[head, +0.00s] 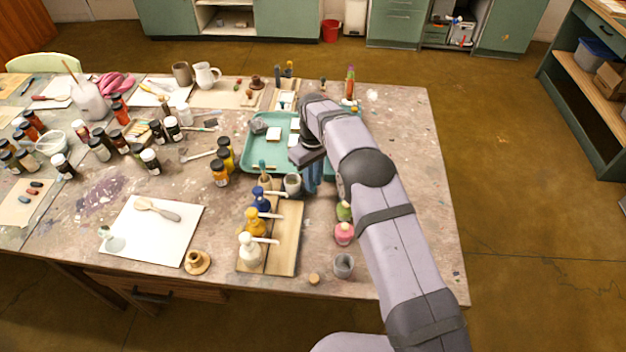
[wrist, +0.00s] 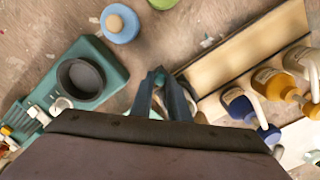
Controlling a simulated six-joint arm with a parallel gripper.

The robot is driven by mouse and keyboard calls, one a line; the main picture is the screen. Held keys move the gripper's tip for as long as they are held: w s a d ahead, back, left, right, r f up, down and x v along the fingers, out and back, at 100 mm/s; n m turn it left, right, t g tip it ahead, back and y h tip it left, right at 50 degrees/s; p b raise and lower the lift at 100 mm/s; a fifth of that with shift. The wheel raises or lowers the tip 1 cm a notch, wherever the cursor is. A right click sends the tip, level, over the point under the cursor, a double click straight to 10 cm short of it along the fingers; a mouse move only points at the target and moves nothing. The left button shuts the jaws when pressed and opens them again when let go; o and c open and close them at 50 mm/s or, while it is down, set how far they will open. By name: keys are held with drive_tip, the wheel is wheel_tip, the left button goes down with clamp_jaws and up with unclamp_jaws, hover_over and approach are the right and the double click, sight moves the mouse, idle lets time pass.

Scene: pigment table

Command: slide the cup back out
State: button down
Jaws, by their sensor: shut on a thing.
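A small grey cup (head: 292,184) stands upright by the far right corner of a wooden board (head: 286,238). My gripper (head: 313,186) is low at the cup's right side, its two blue fingers pointing down. In the wrist view the fingers (wrist: 160,76) are close together beside the board's corner. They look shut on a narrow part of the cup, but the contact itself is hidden. The gripper body covers most of the cup there. Another grey cup (head: 343,266) stands near the front edge. In the wrist view a dark round cup (wrist: 82,80) sits on a teal piece (wrist: 113,68).
Blue (head: 260,199), yellow (head: 255,222) and white (head: 250,247) bottles stand on the board. A pink bottle (head: 344,234) and a green bottle (head: 343,211) stand beside my arm. A teal tray (head: 250,158) lies behind the cup. Bare table shows between board and pink bottle.

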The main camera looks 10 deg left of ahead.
drive_tip(key=shift+w+r, duration=0.2)
drive_tip(key=shift+w, duration=0.1)
drive_tip(key=c, duration=1.7)
unclamp_jaws()
drive_tip(key=shift+f, duration=0.15)
drive_tip(key=shift+r+b, duration=0.85)
drive_tip(key=shift+r, duration=2.85)
drive_tip(key=shift+d, duration=0.1)
